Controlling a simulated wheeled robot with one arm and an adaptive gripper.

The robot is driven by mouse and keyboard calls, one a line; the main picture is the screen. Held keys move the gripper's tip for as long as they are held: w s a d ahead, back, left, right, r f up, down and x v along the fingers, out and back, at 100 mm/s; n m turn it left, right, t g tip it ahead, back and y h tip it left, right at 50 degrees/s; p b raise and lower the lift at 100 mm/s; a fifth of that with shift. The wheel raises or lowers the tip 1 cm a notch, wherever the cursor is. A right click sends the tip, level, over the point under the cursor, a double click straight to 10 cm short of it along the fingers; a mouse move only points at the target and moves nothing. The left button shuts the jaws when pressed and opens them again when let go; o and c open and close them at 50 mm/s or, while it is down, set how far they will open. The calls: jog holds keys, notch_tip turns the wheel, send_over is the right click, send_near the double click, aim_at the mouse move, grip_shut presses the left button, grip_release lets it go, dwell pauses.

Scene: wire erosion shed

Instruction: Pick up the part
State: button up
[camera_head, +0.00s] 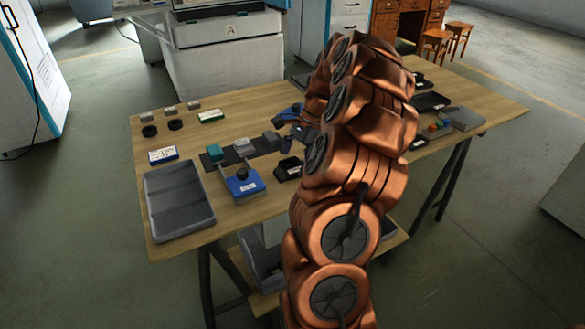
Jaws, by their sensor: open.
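The task's part is not singled out by the picture. Small grey blocks (244,146) sit on a dark strip (213,161) near the table's middle, with a teal block (215,152) at the strip's left end. Another grey block (270,139) is near the strip's right end. My gripper (287,141) appears as dark, bluish pieces just right of that block, low over the table and largely hidden by my copper arm. I see nothing held in it. Its exact height and gap to the blocks cannot be told.
A grey compartment tray (179,203) lies at the table's front left. A blue device (243,184) and a black box (288,169) stand in front of the strip. Small grey blocks and black rings (175,124) are at the back left. My arm hides the table's centre right.

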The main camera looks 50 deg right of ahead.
jog(key=shift+c, duration=0.4)
jog(key=c, duration=1.6)
jog(key=shift+r, duration=0.1)
jog(key=shift+r, duration=1.7)
jog(key=s+a, duration=0.1)
jog(key=s, duration=0.4)
jog(key=s+a+r, duration=0.1)
jog(key=s, duration=0.4)
jog(key=s+a+b, duration=0.1)
jog(key=s, duration=0.4)
jog(key=shift+s+a+r, duration=0.15)
jog(key=shift+s+r, duration=0.05)
jog(key=shift+s, duration=0.15)
